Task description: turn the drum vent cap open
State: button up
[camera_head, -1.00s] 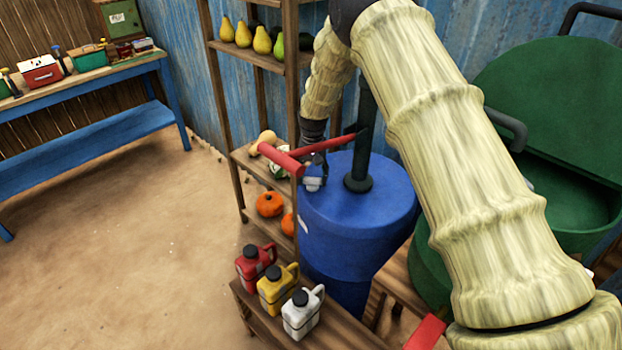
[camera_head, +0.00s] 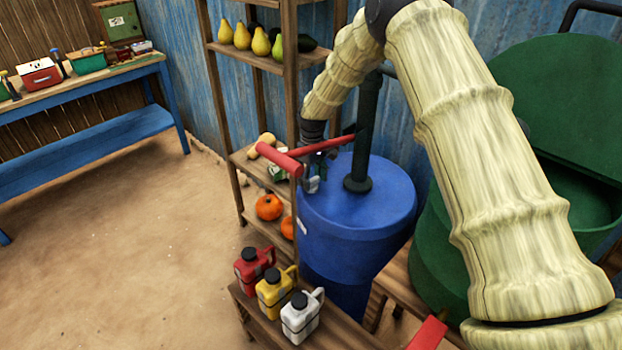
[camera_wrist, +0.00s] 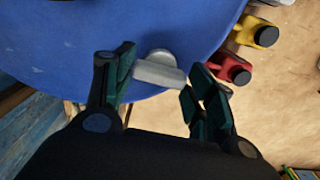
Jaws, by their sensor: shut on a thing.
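The blue drum (camera_head: 355,225) stands at the centre of the head view, and its blue top (camera_wrist: 60,35) fills the upper left of the wrist view. The vent cap (camera_wrist: 160,70) is a small light-grey piece with a flat bar, near the drum top's edge. The bar lies slantwise between the fingers. In the head view my gripper (camera_head: 318,170) is at the drum top's left edge, partly behind a red handle, and the cap is hard to make out.
A dark pump pipe (camera_head: 360,150) rises from the drum top, with a red handle (camera_head: 320,148) near my gripper. A wooden shelf (camera_head: 291,100) stands close at left. Red, yellow and white jugs (camera_head: 300,316) stand on a low bench in front. A green vessel (camera_head: 440,250) is at right.

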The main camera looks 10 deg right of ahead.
aim_at(312, 180)
jog(key=shift+n, duration=0.4)
jog(key=o, duration=1)
jog(key=shift+a, duration=0.1)
jog(key=shift+r, duration=0.45)
notch_tip(312, 180, up, 11)
